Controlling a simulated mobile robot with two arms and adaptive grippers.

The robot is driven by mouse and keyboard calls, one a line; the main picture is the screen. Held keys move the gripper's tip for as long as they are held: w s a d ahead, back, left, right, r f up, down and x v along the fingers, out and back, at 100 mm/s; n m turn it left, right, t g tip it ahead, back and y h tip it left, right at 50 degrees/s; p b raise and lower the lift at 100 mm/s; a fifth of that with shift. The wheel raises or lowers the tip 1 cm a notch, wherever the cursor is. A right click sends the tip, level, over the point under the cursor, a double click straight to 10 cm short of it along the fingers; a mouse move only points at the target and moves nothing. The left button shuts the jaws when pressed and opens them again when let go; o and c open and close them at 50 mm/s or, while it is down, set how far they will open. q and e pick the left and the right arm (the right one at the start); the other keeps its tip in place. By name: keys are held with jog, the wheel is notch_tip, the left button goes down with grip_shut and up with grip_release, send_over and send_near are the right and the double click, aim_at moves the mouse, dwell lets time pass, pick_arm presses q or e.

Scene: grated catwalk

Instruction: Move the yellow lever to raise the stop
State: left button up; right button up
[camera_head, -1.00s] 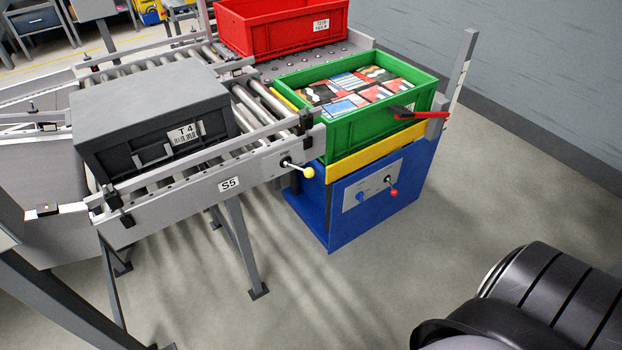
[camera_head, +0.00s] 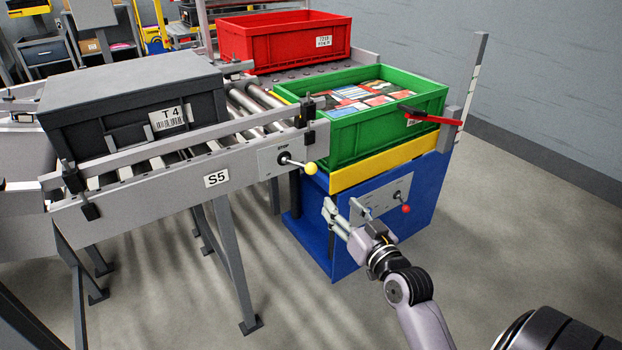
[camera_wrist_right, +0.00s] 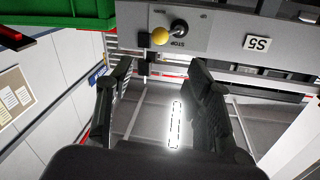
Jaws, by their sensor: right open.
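The yellow lever (camera_head: 310,168) has a ball knob on a short rod from a dark pivot. It sits on a light grey plate (camera_head: 278,158) at the right end of the conveyor's side rail, and points right and slightly down. In the right wrist view the yellow knob (camera_wrist_right: 160,35) shows beside its pivot, with "STOP" lettering on the plate. My right gripper (camera_head: 345,208) is open and empty, below and to the right of the knob, not touching it. Its two fingers (camera_wrist_right: 160,75) are spread apart below the knob in the wrist view. I cannot clearly make out the stop. My left gripper is not in view.
A red-knobbed lever (camera_head: 405,209) is on the blue lift (camera_head: 425,190) close to my right gripper. A green crate (camera_head: 375,137) stands on the lift, a dark crate (camera_head: 130,115) on the conveyor, a red crate (camera_head: 283,42) behind. The floor in front is clear.

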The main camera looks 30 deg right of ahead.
aim_at(314, 172)
jog(key=w, duration=0.3)
jog(key=w+d, duration=0.1)
jog(key=w, duration=0.3)
jog(key=w+b, duration=0.1)
jog(key=w, duration=0.3)
jog(key=shift+d, duration=0.3)
jog(key=w, duration=0.4)
jog(key=w+d+b, duration=0.1)
jog(key=w, duration=0.1)
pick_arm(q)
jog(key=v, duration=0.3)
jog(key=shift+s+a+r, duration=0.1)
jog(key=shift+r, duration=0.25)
pick_arm(e)
jog(key=shift+c, duration=0.4)
jog(key=shift+r, duration=0.1)
jog(key=c, duration=1)
